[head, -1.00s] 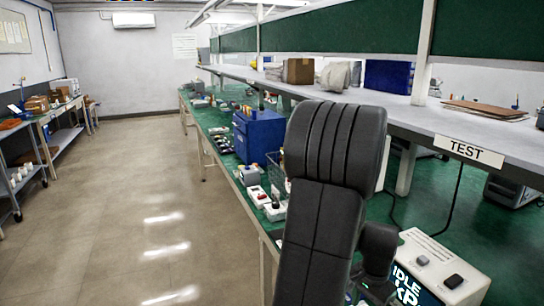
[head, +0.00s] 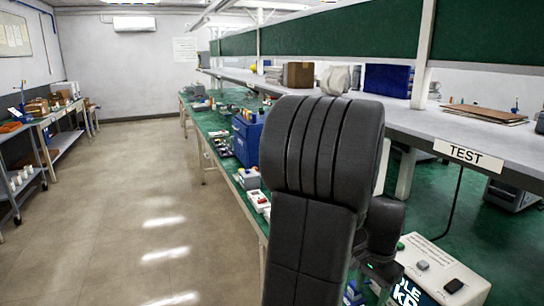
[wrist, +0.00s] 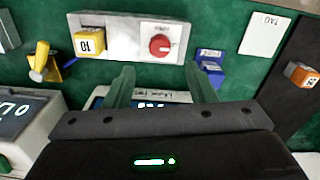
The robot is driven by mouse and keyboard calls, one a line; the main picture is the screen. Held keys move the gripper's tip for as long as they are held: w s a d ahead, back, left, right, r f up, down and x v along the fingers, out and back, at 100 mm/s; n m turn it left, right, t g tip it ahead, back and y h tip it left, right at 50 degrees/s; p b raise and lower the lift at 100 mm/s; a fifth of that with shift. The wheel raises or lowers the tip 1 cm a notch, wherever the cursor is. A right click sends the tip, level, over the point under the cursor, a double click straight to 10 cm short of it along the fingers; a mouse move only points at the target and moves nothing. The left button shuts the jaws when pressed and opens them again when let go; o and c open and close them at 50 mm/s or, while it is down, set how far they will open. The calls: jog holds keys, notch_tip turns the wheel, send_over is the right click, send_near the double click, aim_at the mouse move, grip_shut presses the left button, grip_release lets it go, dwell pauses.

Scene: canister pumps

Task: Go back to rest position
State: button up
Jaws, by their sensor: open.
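My gripper (wrist: 161,88) shows in the wrist view with its two green fingers spread apart and nothing between them. It hangs over the green bench top, in front of a light panel (wrist: 120,47) that carries a yellow block marked 10 (wrist: 89,42) and a red knob (wrist: 160,45). A dark screen shows partly between the fingers. In the head view my dark arm stands in front of the bench and hides part of it; the gripper's fingers are not visible there.
A white box with a display (head: 437,270) stands near the arm, below the shelf marked TEST (head: 474,158). A blue cabinet (head: 247,137) and small devices line the bench. In the wrist view, a yellow-handled part (wrist: 40,62) and blue block (wrist: 210,66) lie nearby. The floor aisle (head: 130,220) is clear.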

notch_tip(320, 180, down, 8)
jog(key=shift+f, duration=0.1)
jog(key=n, duration=0.4)
jog(key=shift+r, duration=0.2)
jog(key=n, duration=0.9)
jog(key=shift+n+p, duration=0.3)
jog(key=shift+p, duration=0.1)
jog(key=n, duration=0.4)
jog(key=shift+s+p, duration=0.1)
jog(key=shift+p, duration=0.2)
